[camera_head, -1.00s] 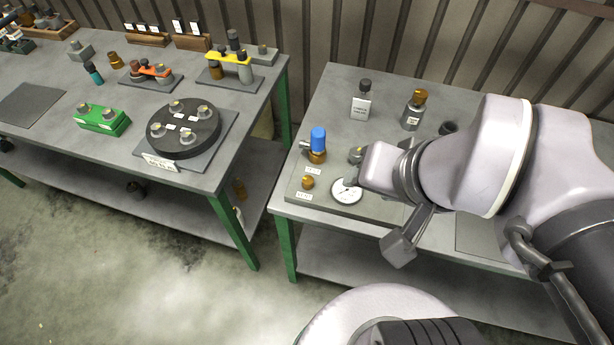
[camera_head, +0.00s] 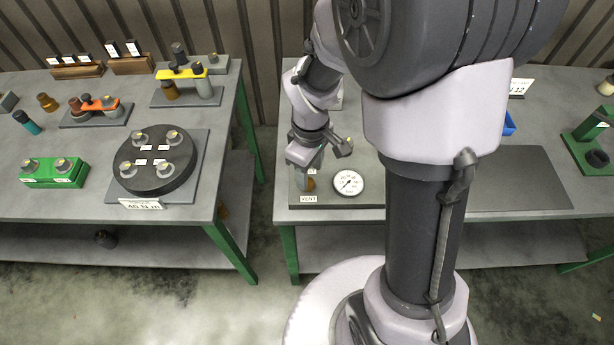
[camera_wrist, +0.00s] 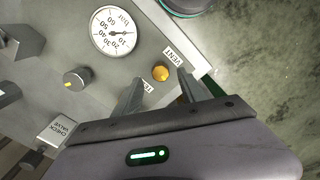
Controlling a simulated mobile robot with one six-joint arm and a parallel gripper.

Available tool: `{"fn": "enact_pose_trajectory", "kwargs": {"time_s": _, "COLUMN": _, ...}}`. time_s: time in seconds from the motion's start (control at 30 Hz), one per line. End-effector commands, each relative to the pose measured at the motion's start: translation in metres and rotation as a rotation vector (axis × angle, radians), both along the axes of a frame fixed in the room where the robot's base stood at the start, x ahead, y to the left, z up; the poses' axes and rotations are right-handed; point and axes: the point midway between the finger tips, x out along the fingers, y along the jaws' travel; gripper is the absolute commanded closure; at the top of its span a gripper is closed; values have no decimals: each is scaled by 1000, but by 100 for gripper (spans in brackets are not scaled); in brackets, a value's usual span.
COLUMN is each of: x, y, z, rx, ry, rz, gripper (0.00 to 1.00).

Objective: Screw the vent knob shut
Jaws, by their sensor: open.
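The vent knob is a small brass-yellow round knob (camera_wrist: 160,73) on the grey panel (camera_wrist: 60,45), beside the VENT label (camera_wrist: 173,57). In the head view the VENT label (camera_head: 308,199) shows at the panel's front left; a bit of the knob (camera_head: 310,184) shows under my gripper. My gripper (camera_wrist: 160,79) is open and empty. In the wrist view its fingers come in on either side of the knob's line, with the knob just beyond the tips. I see no contact. In the head view my gripper (camera_head: 317,166) points down over the knob.
A white pressure gauge (camera_wrist: 113,31) sits close beside the knob. A grey knob with a yellow mark (camera_wrist: 76,78) and a check valve label (camera_wrist: 62,129) are farther along the panel. The panel's edge drops toward the floor (camera_wrist: 265,85). My arm hides much of the table.

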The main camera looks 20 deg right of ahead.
Motion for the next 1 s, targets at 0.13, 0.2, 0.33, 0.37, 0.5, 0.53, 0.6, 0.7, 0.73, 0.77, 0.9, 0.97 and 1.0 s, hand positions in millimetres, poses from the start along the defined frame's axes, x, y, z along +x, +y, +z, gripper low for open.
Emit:
{"fn": "enact_pose_trajectory", "kwargs": {"time_s": 0.13, "x": -1, "y": 0, "z": -30, "rx": 0, "ry": 1, "rz": 0, "gripper": 51}}
{"fn": "enact_pose_trajectory", "kwargs": {"time_s": 0.2, "x": -1, "y": 0, "z": -35, "rx": 0, "ry": 1, "rz": 0, "gripper": 51}}
{"fn": "enact_pose_trajectory", "kwargs": {"time_s": 0.33, "x": 0, "y": 0, "z": -38, "rx": 0, "ry": 0, "rz": 0, "gripper": 51}}
{"fn": "enact_pose_trajectory", "kwargs": {"time_s": 0.37, "x": 0, "y": 0, "z": -38, "rx": 0, "ry": 0, "rz": 0, "gripper": 51}}
{"fn": "enact_pose_trajectory", "kwargs": {"time_s": 0.5, "x": 0, "y": 0, "z": -37, "rx": 1, "ry": -1, "rz": 0, "gripper": 51}}
{"fn": "enact_pose_trajectory", "kwargs": {"time_s": 0.53, "x": 0, "y": 0, "z": -37, "rx": 1, "ry": -1, "rz": 0, "gripper": 55}}
{"fn": "enact_pose_trajectory", "kwargs": {"time_s": 0.6, "x": 0, "y": 0, "z": -37, "rx": 0, "ry": 0, "rz": -1, "gripper": 69}}
{"fn": "enact_pose_trajectory", "kwargs": {"time_s": 0.7, "x": 0, "y": 0, "z": -37, "rx": 0, "ry": 0, "rz": -1, "gripper": 89}}
{"fn": "enact_pose_trajectory", "kwargs": {"time_s": 0.73, "x": 0, "y": 0, "z": -37, "rx": 1, "ry": -1, "rz": -1, "gripper": 94}}
{"fn": "enact_pose_trajectory", "kwargs": {"time_s": 0.77, "x": 0, "y": 0, "z": -37, "rx": 0, "ry": 0, "rz": -1, "gripper": 100}}
{"fn": "enact_pose_trajectory", "kwargs": {"time_s": 0.9, "x": 0, "y": 0, "z": -37, "rx": 0, "ry": 0, "rz": -2, "gripper": 100}}
{"fn": "enact_pose_trajectory", "kwargs": {"time_s": 0.97, "x": 0, "y": 0, "z": -37, "rx": 1, "ry": -1, "rz": -6, "gripper": 100}}
{"fn": "enact_pose_trajectory", "kwargs": {"time_s": 1.0, "x": 0, "y": 0, "z": -37, "rx": 1, "ry": -1, "rz": -11, "gripper": 100}}
